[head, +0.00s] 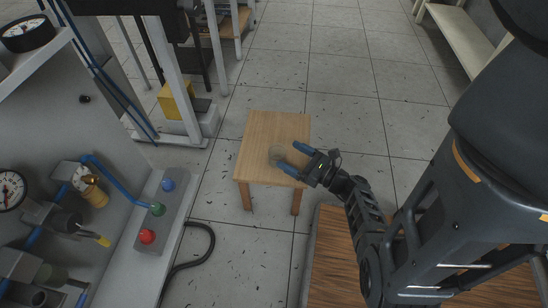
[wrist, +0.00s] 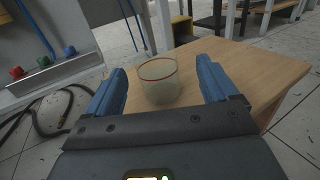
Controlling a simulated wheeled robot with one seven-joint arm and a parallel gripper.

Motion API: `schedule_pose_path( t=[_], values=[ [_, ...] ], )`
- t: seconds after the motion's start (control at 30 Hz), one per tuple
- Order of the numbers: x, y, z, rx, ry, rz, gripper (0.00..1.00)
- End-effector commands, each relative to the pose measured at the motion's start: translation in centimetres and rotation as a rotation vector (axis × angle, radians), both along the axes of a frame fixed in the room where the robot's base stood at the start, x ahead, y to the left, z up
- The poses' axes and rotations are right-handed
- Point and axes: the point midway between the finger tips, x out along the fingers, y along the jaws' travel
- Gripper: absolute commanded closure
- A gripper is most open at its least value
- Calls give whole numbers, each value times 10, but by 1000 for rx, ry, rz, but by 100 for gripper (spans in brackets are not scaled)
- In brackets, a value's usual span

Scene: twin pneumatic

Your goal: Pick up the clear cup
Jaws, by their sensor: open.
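The clear cup (head: 276,154) stands upright on a small wooden table (head: 270,127), near the middle of its top. In the wrist view the cup (wrist: 160,82) is see-through with a reddish rim, and it stands just ahead of my gripper. My gripper (head: 292,158) is open with blue fingers. In the wrist view the gripper (wrist: 165,84) has one finger on each side of the cup, with gaps showing between. Whether the fingertips reach past the near side of the cup is hard to tell. Nothing is held.
A pneumatic panel (head: 70,130) with gauges and hoses stands at the left, with red, green and blue buttons on a box (head: 160,212) beside it. A black cable (head: 205,245) lies on the floor. A brown wooden surface (head: 335,255) is at the lower right. The rest of the tabletop is clear.

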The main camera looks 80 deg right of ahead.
Motion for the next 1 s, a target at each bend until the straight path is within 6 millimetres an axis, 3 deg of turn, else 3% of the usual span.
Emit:
schedule_pose_path(
  t=[0.4, 0.7, 1.0],
  values=[
    [49, -13, -6, -2, 2, 1, 13],
    [54, -15, -4, -1, 3, 0, 13],
    [54, -15, -4, -1, 3, 0, 41]
  ],
)
